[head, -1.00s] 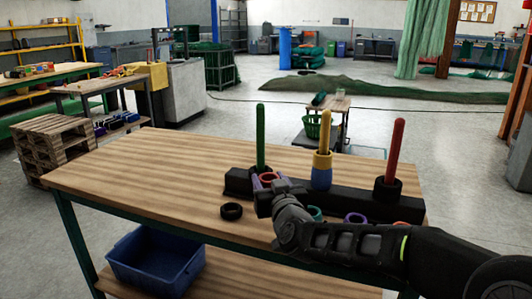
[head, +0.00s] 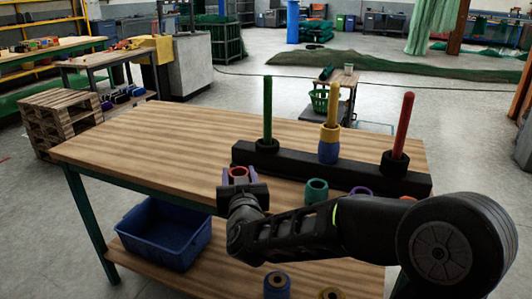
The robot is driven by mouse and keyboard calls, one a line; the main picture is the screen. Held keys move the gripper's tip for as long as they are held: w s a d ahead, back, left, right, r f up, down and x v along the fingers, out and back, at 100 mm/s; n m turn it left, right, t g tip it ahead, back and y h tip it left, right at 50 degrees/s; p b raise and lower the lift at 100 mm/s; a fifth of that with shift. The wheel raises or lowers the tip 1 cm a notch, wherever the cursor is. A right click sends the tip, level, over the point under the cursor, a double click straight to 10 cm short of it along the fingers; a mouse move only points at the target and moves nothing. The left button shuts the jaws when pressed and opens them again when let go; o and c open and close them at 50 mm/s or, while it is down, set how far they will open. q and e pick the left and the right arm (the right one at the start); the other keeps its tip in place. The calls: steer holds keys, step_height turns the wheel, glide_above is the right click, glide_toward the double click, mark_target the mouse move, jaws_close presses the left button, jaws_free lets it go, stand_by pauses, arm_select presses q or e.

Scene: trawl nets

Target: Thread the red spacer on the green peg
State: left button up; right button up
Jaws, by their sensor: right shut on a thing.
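The green peg (head: 268,107) stands upright at the left end of a black bar (head: 352,177) on the table, with a black collar at its foot and no coloured spacer on it. The red spacer (head: 238,173) is a short ring with its hole facing up. My right gripper (head: 240,186) is shut on it, in front of and a little left of the green peg, apart from it. Purple shows beside the ring, and I cannot tell what it belongs to. My left gripper is not in view.
The yellow peg (head: 333,101) carries a yellow and a blue spacer. The red peg (head: 404,122) stands at right. A teal spacer (head: 316,191) and a purple one (head: 361,191) lie before the bar. The table's left half is clear. A blue bin (head: 165,235) is below.

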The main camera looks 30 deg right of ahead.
steer(key=w+a+f+n+y+p, duration=0.15)
steer(key=a+f, duration=0.25)
steer(key=a, duration=0.5)
steer(key=w+r+p, duration=0.4)
steer(key=r+p, duration=0.1)
steer(key=r, duration=0.1)
steer(key=shift+m, duration=0.45)
steer(key=w+d+r+p, duration=0.1)
steer(key=d+r+p, duration=0.4)
steer(key=d+r, duration=0.3)
steer(key=w+d+r+p, duration=0.2)
steer(key=d+r+p, duration=0.3)
steer(key=d+r, duration=0.3)
steer(key=w+d+r+p, duration=0.1)
steer(key=d+r+p, duration=0.5)
steer(key=r, duration=0.5)
steer(key=shift+w+d+r, duration=0.1)
steer(key=shift+w+d, duration=0.1)
steer(key=shift+d, duration=0.35)
steer(key=shift+w+d+r, duration=0.1)
steer(key=shift+w+d, duration=0.1)
steer(key=shift+d, duration=0.3)
steer(key=shift+d+r+h, duration=0.2)
steer(key=shift+d+h, duration=0.05)
steer(key=shift+h, duration=0.1)
steer(key=shift+f, duration=0.15)
steer(key=shift+f+b, duration=1.95)
steer(key=shift+f, duration=0.55)
steer(key=shift+f+b, duration=1.8)
